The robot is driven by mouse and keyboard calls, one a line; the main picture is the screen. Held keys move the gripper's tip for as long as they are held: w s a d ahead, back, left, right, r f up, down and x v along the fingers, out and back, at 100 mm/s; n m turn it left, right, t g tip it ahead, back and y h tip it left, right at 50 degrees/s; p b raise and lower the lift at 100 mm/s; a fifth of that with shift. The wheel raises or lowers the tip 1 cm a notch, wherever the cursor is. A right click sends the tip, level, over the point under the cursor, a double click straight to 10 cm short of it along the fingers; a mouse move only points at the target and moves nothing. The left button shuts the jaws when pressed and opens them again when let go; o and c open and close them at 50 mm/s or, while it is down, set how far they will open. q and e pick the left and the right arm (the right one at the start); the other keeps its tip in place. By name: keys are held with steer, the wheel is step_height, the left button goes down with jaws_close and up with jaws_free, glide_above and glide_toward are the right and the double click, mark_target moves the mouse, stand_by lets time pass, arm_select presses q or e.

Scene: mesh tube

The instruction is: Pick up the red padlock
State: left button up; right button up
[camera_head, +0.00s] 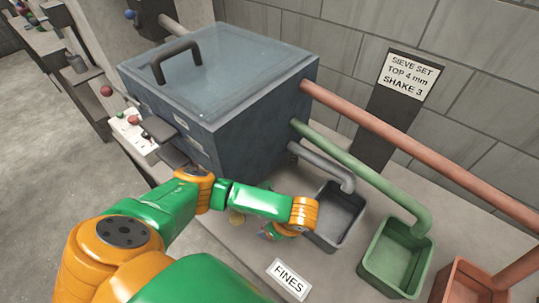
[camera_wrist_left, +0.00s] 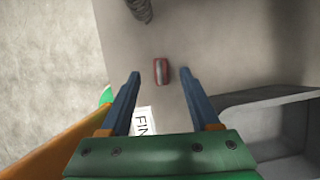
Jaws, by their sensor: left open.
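The red padlock (camera_wrist_left: 162,72) appears in the left wrist view as a small red block with a pale grey strip along its middle. It lies on the grey bench surface. My left gripper (camera_wrist_left: 159,76) is open, with its two blue fingers on either side of the padlock in that view. I see no contact, and the padlock looks to be beyond the fingertips. In the head view my left gripper (camera_head: 268,233) is low over the bench, left of the dark grey bin. I cannot make out the padlock there. My right gripper is not in view.
The dark grey bin (camera_head: 352,203) stands close right of the gripper, with green (camera_head: 373,272) and orange (camera_head: 452,278) bins farther right. A FINES label (camera_head: 288,279) lies in front. The large lidded box (camera_head: 250,126) stands behind. A dark ribbed object (camera_wrist_left: 139,8) is near the padlock.

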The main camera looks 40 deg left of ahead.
arm_select(q)
steer(key=x, duration=0.3)
steer(key=shift+s, duration=0.15)
steer(key=shift+f, duration=0.2)
jaws_close()
